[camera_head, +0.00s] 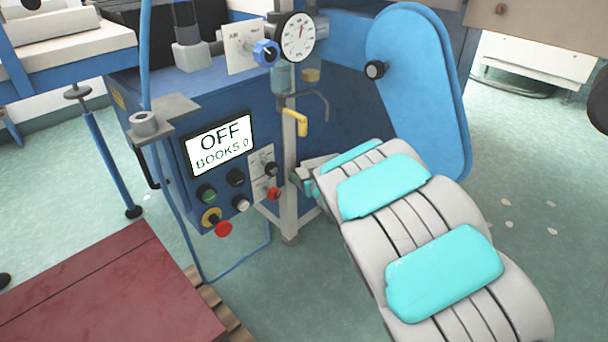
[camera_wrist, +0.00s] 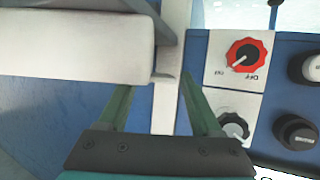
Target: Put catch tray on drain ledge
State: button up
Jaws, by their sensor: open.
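My gripper (camera_head: 302,181) is beside the pale upright post (camera_head: 290,150) on the front of the blue machine, partly hidden by my arm in the head view. In the wrist view its two green fingers (camera_wrist: 160,92) are apart, with the post (camera_wrist: 168,112) showing between them. A pale, smooth, block-like piece (camera_wrist: 75,48) lies beyond the fingers at the left, close to the post. I cannot tell whether it is the catch tray or the drain ledge, or whether it touches a finger. Nothing is visibly clamped between the fingers.
The control panel (camera_head: 221,147) with knobs and an OFF display is left of the post. A yellow-handled valve (camera_head: 297,122) and a gauge (camera_head: 298,38) are above. A blue rounded guard (camera_head: 415,85) stands at right. A dark red surface (camera_head: 110,300) is at lower left.

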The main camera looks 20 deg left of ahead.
jog(key=v, duration=1.1)
jog(key=shift+p, duration=0.3)
jog(key=w+d+r+m+h, duration=0.1)
jog(key=d+m+h, duration=0.45)
jog(key=d, duration=1.35)
jog(key=s+d+m+g+h, duration=0.1)
jog(key=s+d+h, duration=0.1)
jog(key=s+d, duration=0.3)
jog(key=s+d+g+h, duration=0.2)
jog(key=s+d+h, duration=0.15)
jog(key=d, duration=0.45)
jog(key=s+d+g, duration=0.1)
jog(key=s+g, duration=0.1)
jog(key=s, duration=0.7)
jog(key=s+d+r+m+g+y, duration=0.1)
jog(key=s+d+g, duration=0.1)
jog(key=s, duration=0.8)
jog(key=s+d+r+m+g, duration=0.1)
jog(key=s+g, duration=0.3)
jog(key=s, duration=0.6)
